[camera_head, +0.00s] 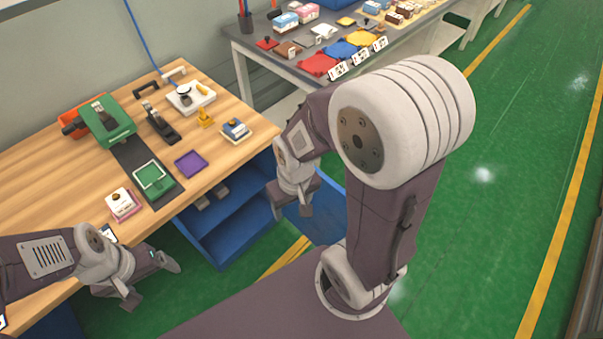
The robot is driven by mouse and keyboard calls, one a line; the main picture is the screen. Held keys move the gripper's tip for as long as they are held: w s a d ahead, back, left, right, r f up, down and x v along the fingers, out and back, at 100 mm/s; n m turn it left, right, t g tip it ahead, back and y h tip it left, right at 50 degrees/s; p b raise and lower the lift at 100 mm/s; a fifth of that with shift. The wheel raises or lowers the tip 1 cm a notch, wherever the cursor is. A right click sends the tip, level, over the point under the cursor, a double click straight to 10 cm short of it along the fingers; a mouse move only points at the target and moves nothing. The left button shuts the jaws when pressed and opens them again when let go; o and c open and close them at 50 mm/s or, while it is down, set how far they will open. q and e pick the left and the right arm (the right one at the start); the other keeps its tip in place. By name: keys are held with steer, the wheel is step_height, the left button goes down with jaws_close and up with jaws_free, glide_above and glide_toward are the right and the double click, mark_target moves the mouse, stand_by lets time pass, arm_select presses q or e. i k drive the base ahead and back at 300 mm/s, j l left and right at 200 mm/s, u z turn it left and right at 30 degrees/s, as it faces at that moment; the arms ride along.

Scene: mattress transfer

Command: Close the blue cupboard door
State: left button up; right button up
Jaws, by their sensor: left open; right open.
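The blue cupboard (232,232) is under the wooden workbench, and its front is open with a shelf showing inside. Its blue door (323,222) stands swung out to the right of the opening, partly hidden by my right arm. My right gripper (292,211) is open and empty, in front of the door's left part in the picture; I cannot tell if it touches the door. My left gripper (152,284) is open and empty, in front of the bench at lower left, away from the door.
The wooden workbench (225,100) holds a green machine (105,118), a purple tray (190,164), a green tray (153,177) and small boxes. A grey table (285,60) with coloured trays stands behind. Green floor (490,190) is clear at right.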

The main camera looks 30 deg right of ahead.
mark_target(328, 226)
steer(key=k+l+u, duration=0.45)
steer(key=k+l, duration=0.55)
steer(key=l+u, duration=0.2)
steer(key=l, duration=0.6)
steer(key=l+u, duration=0.2)
steer(key=l, duration=0.55)
steer(key=k+l+u, duration=0.15)
steer(key=l, duration=0.6)
steer(key=i+j+z, duration=0.1)
steer(key=z, duration=0.3)
steer(key=j+z, duration=0.2)
steer(key=z, duration=0.15)
steer(key=j+z, duration=0.2)
steer(key=z, duration=0.2)
steer(key=j+z, duration=0.2)
steer(key=z, duration=0.2)
steer(key=i, duration=0.05)
